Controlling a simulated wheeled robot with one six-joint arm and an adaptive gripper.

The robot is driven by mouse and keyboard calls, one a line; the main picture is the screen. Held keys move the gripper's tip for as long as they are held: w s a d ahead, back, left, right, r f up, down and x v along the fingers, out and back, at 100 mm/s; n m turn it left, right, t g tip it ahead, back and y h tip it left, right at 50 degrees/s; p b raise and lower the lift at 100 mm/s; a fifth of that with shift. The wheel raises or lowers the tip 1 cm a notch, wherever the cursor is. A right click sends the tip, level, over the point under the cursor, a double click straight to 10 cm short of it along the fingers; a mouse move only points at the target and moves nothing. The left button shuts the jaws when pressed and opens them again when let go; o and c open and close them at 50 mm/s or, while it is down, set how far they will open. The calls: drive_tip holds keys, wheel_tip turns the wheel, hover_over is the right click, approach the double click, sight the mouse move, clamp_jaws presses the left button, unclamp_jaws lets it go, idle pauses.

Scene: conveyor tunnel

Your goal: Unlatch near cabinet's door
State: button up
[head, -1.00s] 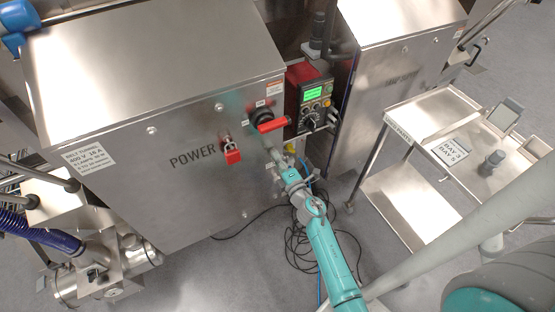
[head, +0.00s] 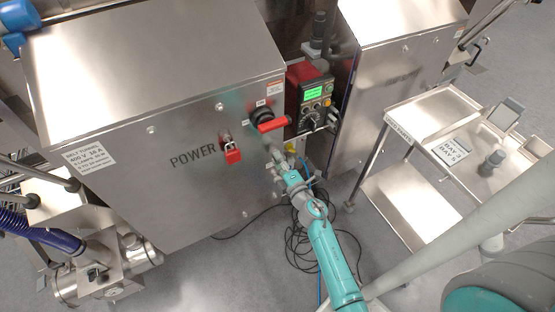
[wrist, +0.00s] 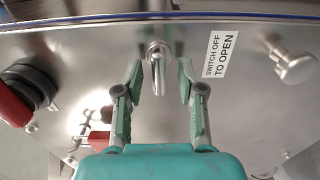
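The near cabinet (head: 120,185) is a steel box marked POWER, and its door is closed. A slim metal latch handle (wrist: 158,72) stands out from the door beside a "SWITCH OFF TO OPEN" label (wrist: 221,55) in the wrist view. My gripper (wrist: 158,82) is open, with one finger on each side of the latch handle and a visible gap to both. In the head view my gripper (head: 278,170) is at the cabinet's right side, below the red switch handle (head: 272,124); the latch is hard to make out there. The red switch handle also shows in the wrist view (wrist: 12,104).
A red padlock (head: 232,152) hangs left of the switch. A metal knob (wrist: 296,64) sticks out at the wrist view's right. A control box (head: 312,100) with a green screen stands beside the cabinet. A steel cart (head: 405,195) is at right. Cables (head: 297,245) lie on the floor.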

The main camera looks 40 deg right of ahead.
drive_tip(key=v, duration=1.1)
drive_tip(key=shift+s, duration=0.1)
idle(1.0)
